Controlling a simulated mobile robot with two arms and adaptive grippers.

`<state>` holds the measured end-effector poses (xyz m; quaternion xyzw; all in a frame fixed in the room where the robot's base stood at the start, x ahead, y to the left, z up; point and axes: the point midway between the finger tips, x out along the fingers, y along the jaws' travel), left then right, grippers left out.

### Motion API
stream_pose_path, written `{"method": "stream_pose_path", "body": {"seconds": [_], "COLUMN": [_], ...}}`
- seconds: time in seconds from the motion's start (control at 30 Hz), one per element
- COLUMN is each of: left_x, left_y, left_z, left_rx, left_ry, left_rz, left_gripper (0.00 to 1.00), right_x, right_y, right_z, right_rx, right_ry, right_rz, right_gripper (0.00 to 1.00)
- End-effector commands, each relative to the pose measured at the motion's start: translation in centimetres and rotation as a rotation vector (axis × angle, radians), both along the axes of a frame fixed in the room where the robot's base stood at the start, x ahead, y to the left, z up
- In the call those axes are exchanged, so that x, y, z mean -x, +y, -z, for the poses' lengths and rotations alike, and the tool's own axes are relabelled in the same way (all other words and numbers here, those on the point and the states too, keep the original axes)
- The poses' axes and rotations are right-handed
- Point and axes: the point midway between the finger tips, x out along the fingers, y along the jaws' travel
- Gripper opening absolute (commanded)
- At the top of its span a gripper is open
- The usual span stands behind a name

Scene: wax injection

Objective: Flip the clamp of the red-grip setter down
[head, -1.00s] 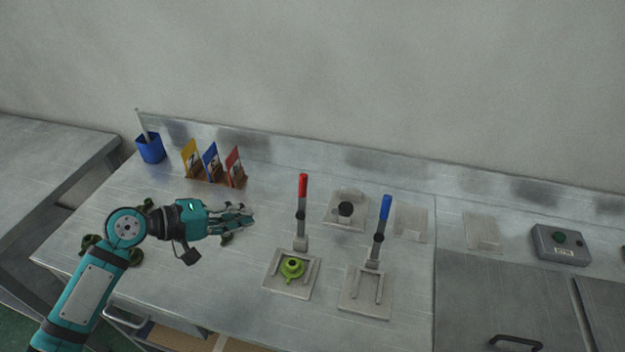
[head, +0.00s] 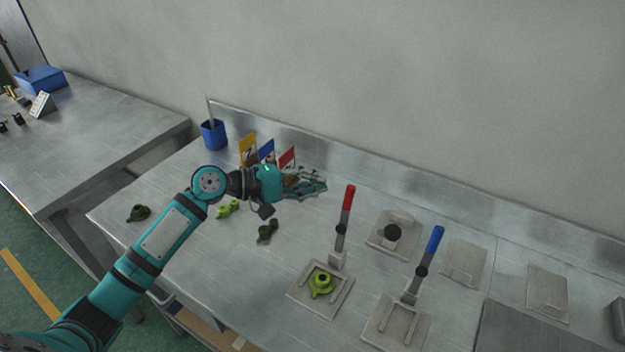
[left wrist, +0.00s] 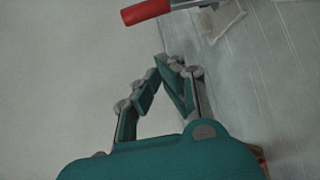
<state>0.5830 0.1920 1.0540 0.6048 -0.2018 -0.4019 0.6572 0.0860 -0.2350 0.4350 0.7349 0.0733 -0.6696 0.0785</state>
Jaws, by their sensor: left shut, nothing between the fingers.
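The red-grip setter stands on the bench with its clamp lever upright, its red grip (head: 348,197) at the top. Its plate (head: 305,298) holds a bright green part (head: 321,284). My left gripper (head: 322,186) is shut and empty, just left of the red grip and apart from it. In the left wrist view the gripper's fingertips (left wrist: 175,64) meet, and the red grip (left wrist: 146,12) lies beyond them at the top. My right gripper is in neither view.
A blue-grip setter (head: 432,240) stands upright to the right. Yellow, blue and red cards (head: 287,158) stand behind my left gripper. Several green parts, one dark (head: 267,231), lie on the bench. A blue cup (head: 213,135) is at the back left.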

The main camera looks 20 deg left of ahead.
Motion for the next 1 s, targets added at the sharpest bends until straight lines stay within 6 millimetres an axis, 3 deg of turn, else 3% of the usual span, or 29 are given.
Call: {"method": "stream_pose_path", "body": {"seconds": [0.3, 0.6, 1.0], "left_x": [-4.1, -0.6, -0.3], "left_y": [-5.5, -5.4, -5.4], "left_z": [1.1, 0.3, 0.4], "left_rx": [0.003, -0.002, 0.000], "left_ry": [0.001, 0.000, 0.000], "left_rz": [0.001, -0.001, -0.001], "left_gripper": [0.00, 0.00, 0.00], "right_x": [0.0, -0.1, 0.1], "right_y": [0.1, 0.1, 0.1], "right_z": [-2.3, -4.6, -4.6], "right_rx": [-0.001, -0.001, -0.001], "right_ry": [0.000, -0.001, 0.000], "right_rz": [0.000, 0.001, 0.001], "right_gripper": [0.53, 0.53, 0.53]}}
